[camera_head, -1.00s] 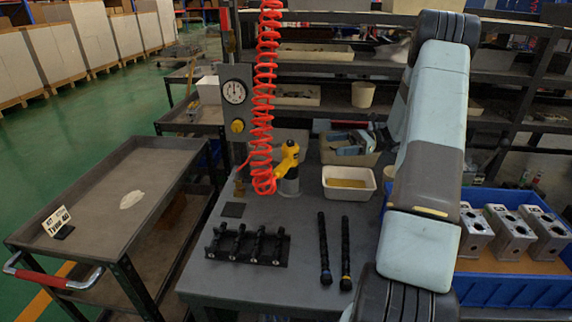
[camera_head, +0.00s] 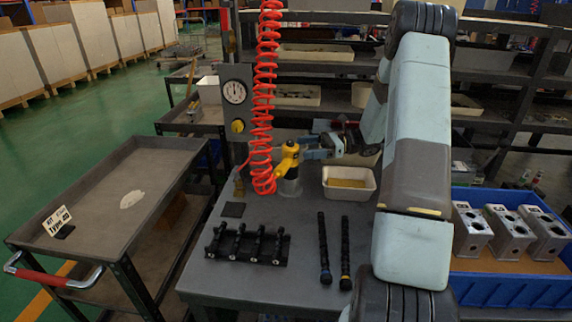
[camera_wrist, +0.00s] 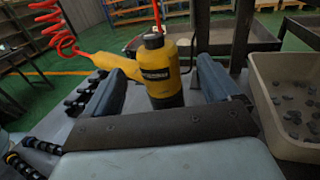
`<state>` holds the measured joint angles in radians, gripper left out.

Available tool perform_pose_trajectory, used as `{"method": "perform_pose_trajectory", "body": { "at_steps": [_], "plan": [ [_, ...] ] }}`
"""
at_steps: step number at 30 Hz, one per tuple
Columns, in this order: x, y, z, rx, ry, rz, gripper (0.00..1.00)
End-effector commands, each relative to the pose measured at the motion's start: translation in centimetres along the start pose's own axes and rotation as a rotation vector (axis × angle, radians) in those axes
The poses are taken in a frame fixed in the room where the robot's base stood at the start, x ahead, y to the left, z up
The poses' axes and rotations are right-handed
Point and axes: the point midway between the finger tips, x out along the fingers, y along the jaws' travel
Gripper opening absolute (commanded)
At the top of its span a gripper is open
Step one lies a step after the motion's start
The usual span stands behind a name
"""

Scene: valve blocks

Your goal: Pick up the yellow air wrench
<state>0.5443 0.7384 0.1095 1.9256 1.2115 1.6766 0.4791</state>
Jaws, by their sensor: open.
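The yellow air wrench (camera_head: 287,160) stands upright in a grey holder (camera_head: 290,186) on the grey workbench, with the red coiled hose (camera_head: 264,100) beside it. In the wrist view the wrench (camera_wrist: 157,65) is upright between my open fingers, its dark lower part nearest the palm. My gripper (camera_head: 305,146) is just right of the wrench in the head view. In the wrist view my gripper (camera_wrist: 165,85) has one finger on each side of the wrench. A gap shows by the right finger; I cannot tell whether the left finger touches the wrench.
A white bin (camera_head: 349,184) is right of the wrench, and a bin of small parts (camera_wrist: 290,110) is close at right in the wrist view. A black rack (camera_head: 246,244) and two black rods (camera_head: 334,250) lie in front. A gauge post (camera_head: 236,100) stands behind left.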

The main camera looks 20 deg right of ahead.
Motion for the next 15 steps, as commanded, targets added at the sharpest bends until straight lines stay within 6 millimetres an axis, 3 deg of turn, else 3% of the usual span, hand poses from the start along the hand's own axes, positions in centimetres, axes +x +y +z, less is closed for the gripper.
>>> {"method": "perform_pose_trajectory", "body": {
  "at_steps": [7, 15],
  "plan": [
    [3.2, 0.0, -0.2, -0.001, 0.000, 0.002, 0.89],
    [3.5, 0.0, -0.2, 0.000, 0.001, 0.000, 0.88]
  ]
}}
